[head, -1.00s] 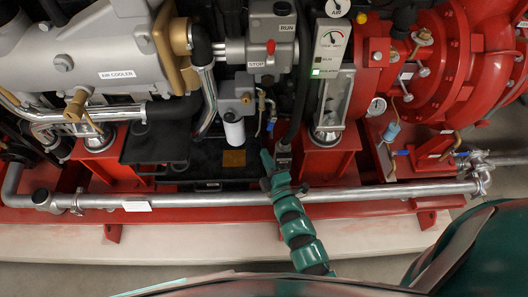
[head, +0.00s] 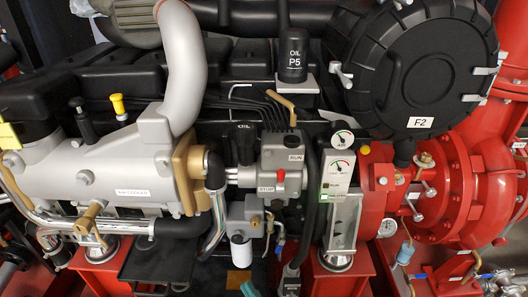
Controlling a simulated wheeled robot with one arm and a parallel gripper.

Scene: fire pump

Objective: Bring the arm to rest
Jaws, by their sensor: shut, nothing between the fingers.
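Only the teal tip of my gripper (head: 249,289) shows, at the bottom edge of the head view, left of a dark hose end. It is shut and nothing shows in it. The rest of my arm is below the picture. The tip appears in front of the dark area under the engine; whether it touches anything cannot be told.
The pump engine fills the view. A grey air cooler (head: 100,180) is at left, a control box (head: 282,168) and a gauge panel (head: 339,200) are in the middle. A black round housing (head: 415,75) and red pump casing (head: 465,170) are at right. No floor shows.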

